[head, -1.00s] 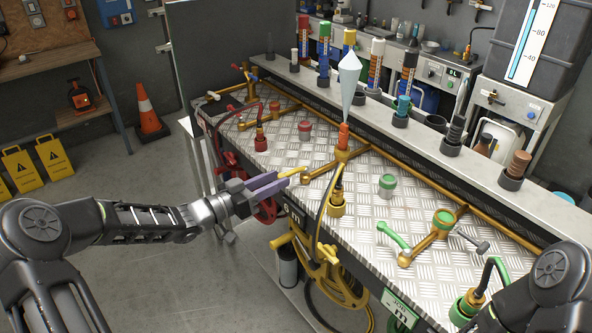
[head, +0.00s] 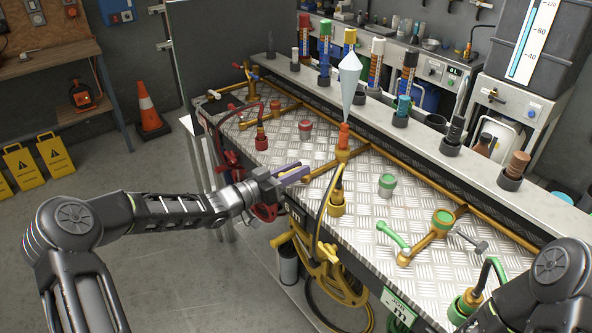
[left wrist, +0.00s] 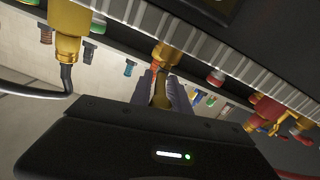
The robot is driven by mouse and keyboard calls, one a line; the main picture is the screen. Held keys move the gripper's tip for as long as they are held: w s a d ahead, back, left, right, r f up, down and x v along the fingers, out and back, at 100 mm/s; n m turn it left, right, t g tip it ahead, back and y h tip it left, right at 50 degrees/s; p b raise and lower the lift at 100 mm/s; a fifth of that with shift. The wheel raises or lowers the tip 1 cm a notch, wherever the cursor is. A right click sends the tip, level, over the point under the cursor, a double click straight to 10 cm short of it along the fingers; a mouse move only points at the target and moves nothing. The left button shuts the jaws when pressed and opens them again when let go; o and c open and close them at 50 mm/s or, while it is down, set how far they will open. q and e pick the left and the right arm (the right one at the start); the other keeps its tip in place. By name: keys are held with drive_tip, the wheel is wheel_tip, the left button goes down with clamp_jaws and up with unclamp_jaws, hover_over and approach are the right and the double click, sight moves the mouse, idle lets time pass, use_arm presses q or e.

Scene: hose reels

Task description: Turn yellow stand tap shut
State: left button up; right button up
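The yellow stand (head: 342,154) with its orange-red top and hose nozzle rises from the chequered bench. A brass arm runs from it towards the bench's front edge. Its yellow tap handle (head: 287,168) lies at that edge, partly hidden by my left gripper (head: 295,171). The gripper's two purple fingers stand apart, one on each side of the handle. In the left wrist view, a brass-coloured bar (left wrist: 160,90) lies between the fingers (left wrist: 162,95); firm contact is not clear. My right arm shows at the lower right, but its gripper is out of view.
A yellow hose reel (head: 325,272) hangs below the front edge. The floor at the left is open, with yellow signs and an orange cone (head: 150,112) behind.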

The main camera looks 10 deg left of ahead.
use_arm(q)
clamp_jaws()
idle(1.0)
